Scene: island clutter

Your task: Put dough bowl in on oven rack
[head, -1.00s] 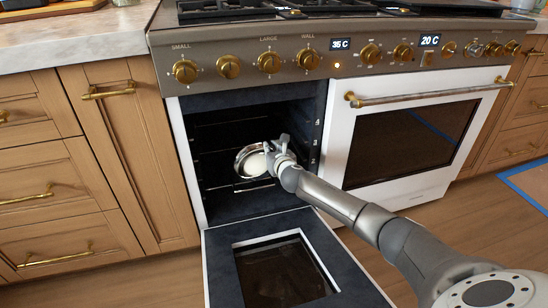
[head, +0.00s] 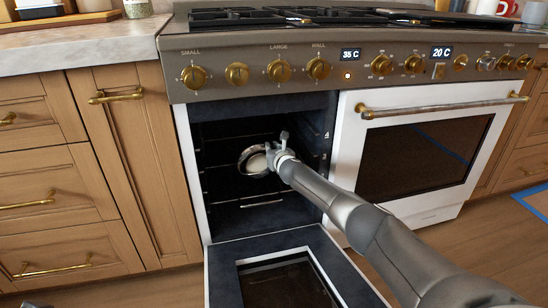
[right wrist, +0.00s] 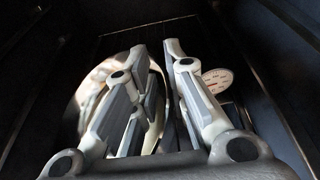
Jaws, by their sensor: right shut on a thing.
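The dough bowl (head: 254,163), a shiny metal bowl with pale dough in it, is inside the open left oven. My right gripper (head: 274,151) reaches into the oven and is shut on the bowl's right side. In the right wrist view the gripper fingers (right wrist: 155,75) stand in front of the pale bowl (right wrist: 88,95), which they partly hide. An oven rack's bright front edge (head: 262,205) shows below the bowl. I cannot tell whether the bowl touches a rack. My left gripper is not seen clearly.
The left oven door (head: 222,274) is folded down in front of the opening. The right oven door (head: 420,155) is shut. A round dial (right wrist: 218,80) shows in the oven to the right of the fingers. Dark oven walls stand close on both sides.

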